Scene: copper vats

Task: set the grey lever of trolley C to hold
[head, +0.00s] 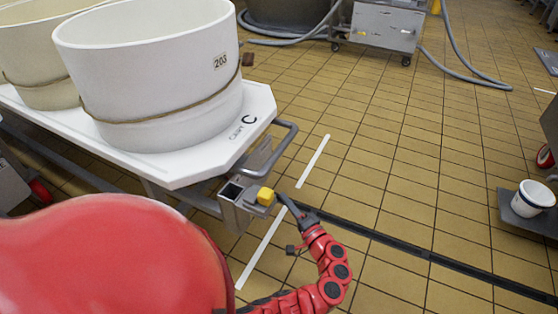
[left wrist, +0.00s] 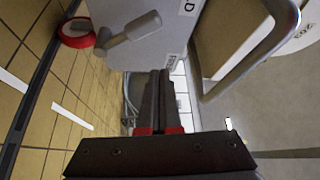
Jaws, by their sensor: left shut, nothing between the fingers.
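Trolley C (head: 185,172) is a white platform at the left, marked with a C, bearing large white vats. A grey metal box (head: 238,203) with a yellow block on it is at its near right corner. In the left wrist view, the grey lever (left wrist: 130,32) sticks out from a grey plate (left wrist: 170,40), its knob pointing up and right. A label ending in D is at the plate's upper right. I cannot make out the lever in the head view. My left gripper (head: 283,198) is shut and empty, close beside the yellow block; its fingers (left wrist: 158,75) appear below the lever, apart from it.
A looped grey handle (head: 272,150) stands out from the trolley's end; it also shows close right of my fingers in the left wrist view (left wrist: 255,65).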

